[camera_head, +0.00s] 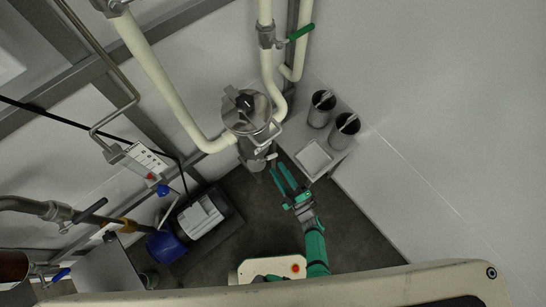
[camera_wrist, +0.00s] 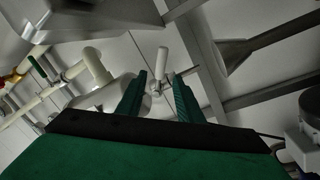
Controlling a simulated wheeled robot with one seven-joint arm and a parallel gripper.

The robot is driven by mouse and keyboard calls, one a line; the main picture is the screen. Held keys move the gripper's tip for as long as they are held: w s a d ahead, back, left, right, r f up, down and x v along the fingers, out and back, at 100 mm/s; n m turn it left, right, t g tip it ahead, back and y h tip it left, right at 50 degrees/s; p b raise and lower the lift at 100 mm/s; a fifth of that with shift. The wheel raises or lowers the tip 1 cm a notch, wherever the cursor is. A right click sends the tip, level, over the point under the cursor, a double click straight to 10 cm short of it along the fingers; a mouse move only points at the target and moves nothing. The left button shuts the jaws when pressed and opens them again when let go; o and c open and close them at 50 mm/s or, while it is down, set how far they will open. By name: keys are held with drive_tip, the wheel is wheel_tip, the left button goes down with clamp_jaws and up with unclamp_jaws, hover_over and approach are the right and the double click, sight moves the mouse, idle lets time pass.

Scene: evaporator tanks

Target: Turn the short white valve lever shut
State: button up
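The short white valve lever (camera_wrist: 162,64) shows in the wrist view, pointing up in the picture from a small metal fitting. A small white tip, which looks like the same lever (camera_head: 271,157), shows in the head view low on the metal vessel (camera_head: 247,112). My gripper (camera_wrist: 159,78) is open, with one green finger on each side of the lever's base. Gaps show between the lever and both fingers, but I cannot tell how deep the lever sits between them. In the head view my gripper (camera_head: 278,168) reaches up to the vessel's lower side.
Cream pipes (camera_head: 160,75) run around the vessel. A green-handled valve (camera_head: 301,32) is above. A blue motor (camera_head: 166,246) stands at lower left.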

drive_tip(key=shift+v, duration=1.75)
